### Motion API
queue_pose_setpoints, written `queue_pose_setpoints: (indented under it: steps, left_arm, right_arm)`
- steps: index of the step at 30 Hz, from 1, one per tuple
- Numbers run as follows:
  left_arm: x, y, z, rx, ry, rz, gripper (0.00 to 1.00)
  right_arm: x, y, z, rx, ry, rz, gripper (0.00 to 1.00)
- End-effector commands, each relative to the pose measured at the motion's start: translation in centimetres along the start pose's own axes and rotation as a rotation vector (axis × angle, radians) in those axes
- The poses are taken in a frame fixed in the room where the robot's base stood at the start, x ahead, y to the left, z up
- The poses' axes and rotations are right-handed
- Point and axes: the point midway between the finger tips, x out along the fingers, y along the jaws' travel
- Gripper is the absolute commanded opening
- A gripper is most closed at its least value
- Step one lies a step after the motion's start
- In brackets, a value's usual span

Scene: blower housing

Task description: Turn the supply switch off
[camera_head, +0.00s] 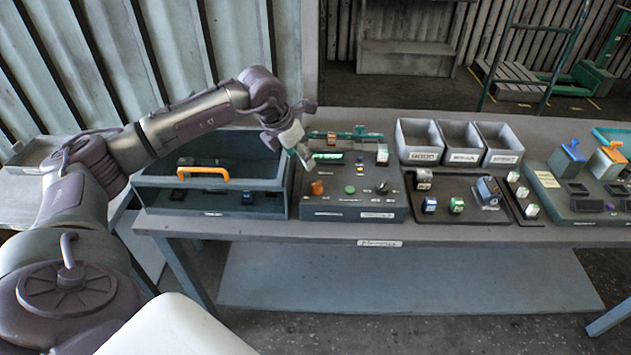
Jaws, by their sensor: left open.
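A dark control box (345,208) stands on the bench in the middle of the view. Its top carries an orange knob (317,187) at the left, a green button (350,189) in the middle and a dark switch with a lever (382,187) at the right. The labels are too small to read, so I cannot tell which is the supply switch. My left gripper (307,160) is open above the box's back left part, behind the orange knob and apart from it. It holds nothing that I can see. My right gripper is out of view.
A dark case with an orange handle (204,172) stands left of the box. Several grey bins (419,139) stand at the back right. A dark tray (450,215) with small blocks lies right of the box. The bench's front edge (430,233) is clear.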

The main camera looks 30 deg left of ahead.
Motion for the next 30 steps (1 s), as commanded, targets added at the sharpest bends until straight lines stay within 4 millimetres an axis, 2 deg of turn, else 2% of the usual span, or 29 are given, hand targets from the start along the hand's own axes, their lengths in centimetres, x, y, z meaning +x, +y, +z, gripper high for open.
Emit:
queue_pose_setpoints:
  steps: [12, 18, 24, 30]
  left_arm:
    - [8.3, -0.3, 0.1, -0.001, 0.002, -0.008, 0.58]
    - [11.5, -0.3, 0.1, -0.001, 0.001, -0.008, 0.58]
    - [12.8, -0.3, 0.0, 0.001, 0.000, -0.006, 0.58]
    - [13.0, -0.3, 0.0, 0.001, -0.001, -0.006, 0.58]
  right_arm:
    - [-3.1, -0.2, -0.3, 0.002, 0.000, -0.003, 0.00]
    - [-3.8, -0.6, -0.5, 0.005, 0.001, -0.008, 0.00]
    - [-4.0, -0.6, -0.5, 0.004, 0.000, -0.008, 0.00]
    - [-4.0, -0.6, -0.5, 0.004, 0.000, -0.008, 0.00]
